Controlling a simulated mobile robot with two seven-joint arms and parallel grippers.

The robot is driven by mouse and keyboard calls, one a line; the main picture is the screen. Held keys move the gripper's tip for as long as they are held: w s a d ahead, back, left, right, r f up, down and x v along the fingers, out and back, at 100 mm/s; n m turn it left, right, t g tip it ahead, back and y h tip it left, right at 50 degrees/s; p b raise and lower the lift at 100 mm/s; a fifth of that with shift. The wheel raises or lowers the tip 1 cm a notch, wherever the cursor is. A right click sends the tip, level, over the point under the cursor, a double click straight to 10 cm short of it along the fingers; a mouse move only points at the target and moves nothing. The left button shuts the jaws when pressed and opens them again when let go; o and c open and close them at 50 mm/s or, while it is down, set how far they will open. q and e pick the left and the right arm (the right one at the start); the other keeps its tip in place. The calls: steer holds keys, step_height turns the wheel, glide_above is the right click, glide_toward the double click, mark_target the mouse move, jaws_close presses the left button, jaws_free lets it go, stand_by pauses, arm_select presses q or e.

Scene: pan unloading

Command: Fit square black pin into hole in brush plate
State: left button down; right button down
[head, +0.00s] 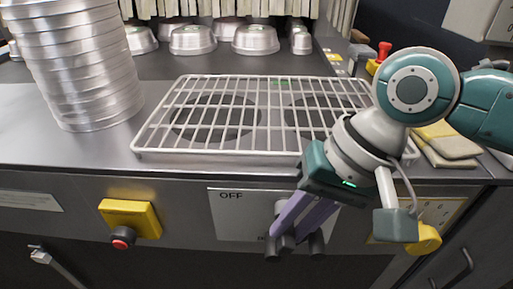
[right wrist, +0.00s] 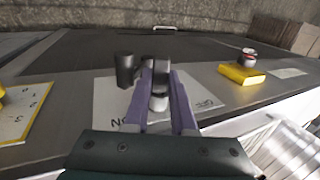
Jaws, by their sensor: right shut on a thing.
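My right gripper (head: 283,235) is at the front panel, with its purple fingers pointing down. It is shut on a dark switch handle, which shows between the fingertips in the right wrist view (right wrist: 160,72). The handle is in front of a white switch plate (head: 232,218) marked "OFF". A dark round peg (right wrist: 125,70) stands out beside the fingers, apart from them. A pale round part (right wrist: 158,102) shows between the fingers. I cannot make out a square black pin or a brush plate with a hole. My left gripper is not in view.
A white wire rack (head: 225,142) lies on the steel counter, with a tall stack of round pans (head: 80,65) to its left. A yellow box with a red-topped button (head: 130,218) sticks out left of the switch plate. Tan pads (head: 447,142) lie at the right.

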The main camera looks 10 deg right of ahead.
steer(key=shift+w, duration=0.15)
steer(key=c, duration=0.7)
jaws_free()
steer(key=shift+o, duration=0.2)
steer(key=p+v, duration=0.2)
steer(key=v, duration=0.8)
